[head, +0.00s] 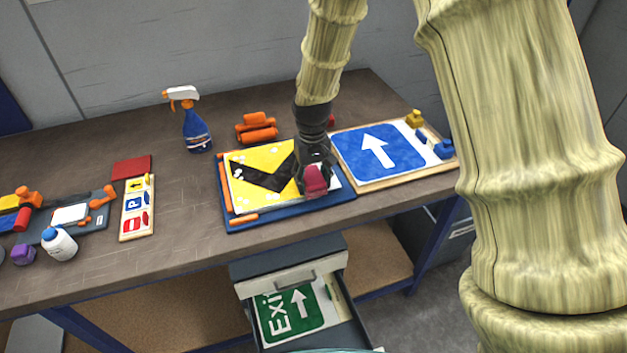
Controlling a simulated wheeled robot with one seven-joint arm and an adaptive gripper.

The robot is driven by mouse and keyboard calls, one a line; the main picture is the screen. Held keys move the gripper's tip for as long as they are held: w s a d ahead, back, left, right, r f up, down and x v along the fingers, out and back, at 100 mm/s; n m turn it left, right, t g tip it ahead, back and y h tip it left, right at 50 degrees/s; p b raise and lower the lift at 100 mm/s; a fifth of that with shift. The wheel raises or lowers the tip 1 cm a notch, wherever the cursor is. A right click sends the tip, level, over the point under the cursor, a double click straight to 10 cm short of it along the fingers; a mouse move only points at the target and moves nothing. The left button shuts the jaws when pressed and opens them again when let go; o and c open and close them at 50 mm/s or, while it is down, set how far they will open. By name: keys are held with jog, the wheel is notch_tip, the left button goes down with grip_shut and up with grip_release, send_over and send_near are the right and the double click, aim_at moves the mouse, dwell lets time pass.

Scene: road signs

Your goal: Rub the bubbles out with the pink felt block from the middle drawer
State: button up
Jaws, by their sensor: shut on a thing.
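The pink felt block (315,182) is in my gripper (316,168), whose jaws are shut on it. The block is over the lower right part of the yellow sign with a black chevron (250,165). I cannot tell whether it touches the sign. Small pale spots, apparently bubbles (240,172), show on the yellow face, also near the top edge. The sign lies on a blue board (290,212) on the bench. Below the bench, a drawer (350,333) stands open with a green exit sign (292,310) in it.
A blue sign with a white arrow (370,152) lies to the right. A spray bottle (196,132) and orange rollers (256,130) stand behind. A small sign strip (137,208), a white bottle (60,244) and tools are at left. The bench (185,195) is clear between strip and board.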

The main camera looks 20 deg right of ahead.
aim_at(275, 154)
jog(key=shift+w+a+p, duration=0.15)
jog(key=shift+w+p, duration=1)
jog(key=shift+w, duration=2.8)
jog(key=shift+w+f, duration=0.1)
jog(key=shift+w, duration=1.6)
jog(key=shift+w+a+p, duration=0.2)
jog(key=shift+w+p, duration=0.35)
jog(key=shift+w, duration=4.1)
jog(key=shift+s+a, duration=0.1)
jog(key=shift+a, duration=1.45)
jog(key=shift+a, duration=0.15)
jog(key=shift+s+a+p, duration=0.15)
jog(key=shift+a+p, duration=0.25)
jog(key=shift+a, duration=1)
jog(key=shift+s+p, duration=0.6)
jog(key=shift+s, duration=1.05)
jog(key=shift+s, duration=0.1)
